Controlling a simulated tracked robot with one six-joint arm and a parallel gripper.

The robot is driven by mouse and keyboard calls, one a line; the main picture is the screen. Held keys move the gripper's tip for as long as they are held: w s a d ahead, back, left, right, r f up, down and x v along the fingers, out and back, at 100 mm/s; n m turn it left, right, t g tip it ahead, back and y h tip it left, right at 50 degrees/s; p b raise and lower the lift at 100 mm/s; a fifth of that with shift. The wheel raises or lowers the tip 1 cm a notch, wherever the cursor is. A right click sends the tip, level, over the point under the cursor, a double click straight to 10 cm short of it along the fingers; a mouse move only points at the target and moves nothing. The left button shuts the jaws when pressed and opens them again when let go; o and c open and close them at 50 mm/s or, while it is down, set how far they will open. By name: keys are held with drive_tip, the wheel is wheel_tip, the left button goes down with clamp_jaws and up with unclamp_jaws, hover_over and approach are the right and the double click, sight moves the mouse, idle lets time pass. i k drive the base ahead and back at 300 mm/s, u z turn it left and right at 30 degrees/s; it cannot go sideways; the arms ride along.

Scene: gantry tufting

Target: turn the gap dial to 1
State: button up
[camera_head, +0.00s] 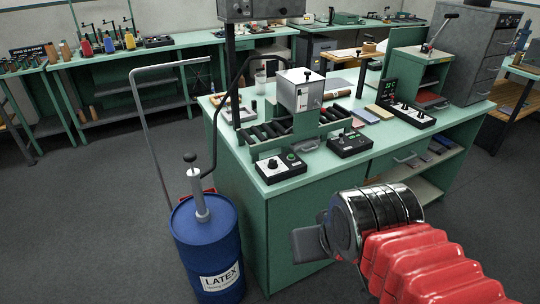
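The gap dial cannot be told apart here; the dial marks are too small to read. A black control box (280,168) with a dark knob and a green-ringed button sits at the near left corner of the green bench (330,170). A second black control box (349,144) with a small lever and buttons stands to its right. A third black box (408,117) with several knobs lies farther right, by a panel with green digits (389,90). My gripper (306,244) is in front of the bench, apart from all the boxes. Its fingers are seen edge-on, so its opening is unclear.
A blue latex drum (208,240) with a pump and a bent handle stands left of the bench. A roller bed (270,131) and a white-grey housing (301,92) sit on the bench behind the boxes. Grey floor is clear at the left.

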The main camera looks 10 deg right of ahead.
sight(272, 164)
drive_tip(key=i, duration=0.9)
drive_tip(key=z, duration=0.05)
